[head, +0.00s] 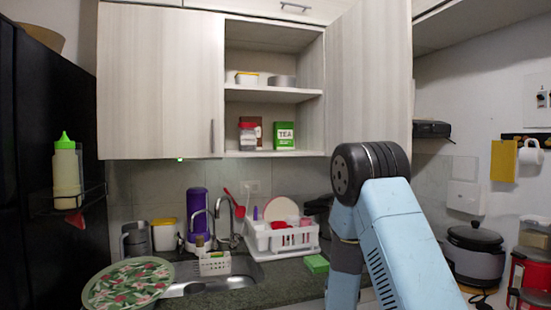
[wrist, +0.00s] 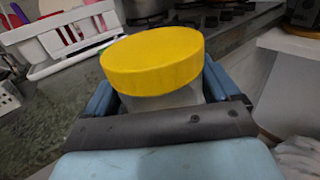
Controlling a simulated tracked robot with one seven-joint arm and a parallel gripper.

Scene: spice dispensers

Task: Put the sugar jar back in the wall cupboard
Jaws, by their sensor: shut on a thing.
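A jar with a wide yellow lid and a pale, see-through body (wrist: 152,62) is between the fingers of my gripper (wrist: 162,95) in the wrist view. The gripper is shut on it. No label shows, but I take it for the sugar jar. The wall cupboard (head: 160,85) is open, its right door (head: 370,75) swung out. On its lower shelf (head: 275,154) stand a red-lidded jar (head: 248,137), a brown box behind it and a green tea box (head: 284,136). In the head view my gripper and the held jar are hidden behind my arm.
Below are the sink (head: 200,287), a white dish rack (head: 285,240) and another yellow-lidded container (head: 164,235). The lower shelf's right end, past the tea box, is bare.

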